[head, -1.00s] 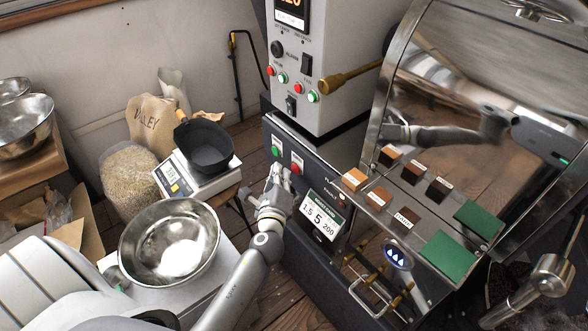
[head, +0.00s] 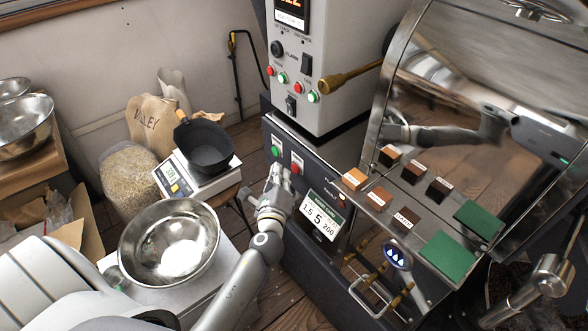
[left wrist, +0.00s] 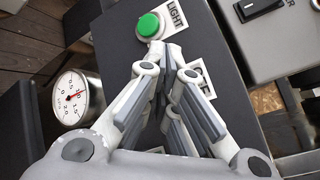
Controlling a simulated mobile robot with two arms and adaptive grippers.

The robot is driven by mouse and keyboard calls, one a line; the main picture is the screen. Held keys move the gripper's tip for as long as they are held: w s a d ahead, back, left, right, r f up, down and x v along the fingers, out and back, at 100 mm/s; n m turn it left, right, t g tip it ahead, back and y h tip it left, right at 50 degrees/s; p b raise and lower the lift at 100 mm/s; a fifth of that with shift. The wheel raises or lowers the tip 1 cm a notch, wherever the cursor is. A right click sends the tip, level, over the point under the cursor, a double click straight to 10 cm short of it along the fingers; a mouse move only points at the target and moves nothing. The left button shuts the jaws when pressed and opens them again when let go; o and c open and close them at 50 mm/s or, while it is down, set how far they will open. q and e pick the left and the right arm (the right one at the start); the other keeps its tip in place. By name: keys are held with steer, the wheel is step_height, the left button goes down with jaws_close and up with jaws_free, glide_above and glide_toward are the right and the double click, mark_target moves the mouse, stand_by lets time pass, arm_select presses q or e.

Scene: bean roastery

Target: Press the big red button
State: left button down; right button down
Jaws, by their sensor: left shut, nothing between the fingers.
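The red button (head: 296,168) sits on a white plate on the dark front panel of the roaster, right of a green button (head: 276,151). My left gripper (head: 279,172) is shut and empty, close in front of the panel just below these buttons. In the left wrist view, the green button (left wrist: 148,25) labelled LIGHT is just beyond the shut fingers. A white label (left wrist: 200,72) shows partly beside the fingers. The red button is not visible there; the fingers cover that part of the panel. I cannot tell whether the fingertips touch it.
A control box with small red and green buttons (head: 313,96) stands above. A sign (head: 322,215) and a metal handle (head: 372,298) are to the gripper's right. A steel bowl (head: 170,243) and a scale (head: 171,178) with a black pan (head: 204,147) stand left.

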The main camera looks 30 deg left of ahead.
arm_select(q)
steer(key=shift+w, duration=0.1)
steer(key=shift+w+d, duration=0.15)
steer(key=shift+w, duration=0.15)
steer(key=shift+w+d, duration=0.2)
steer(key=shift+w, duration=0.15)
stand_by(0.8)
stand_by(0.4)
steer(key=shift+s+a, duration=0.35)
steer(key=shift+s, duration=0.4)
steer(key=s, duration=0.1)
steer(key=s+a, duration=0.1)
steer(key=s, duration=0.1)
steer(key=s+a, duration=0.1)
steer(key=shift+s, duration=0.35)
stand_by(0.5)
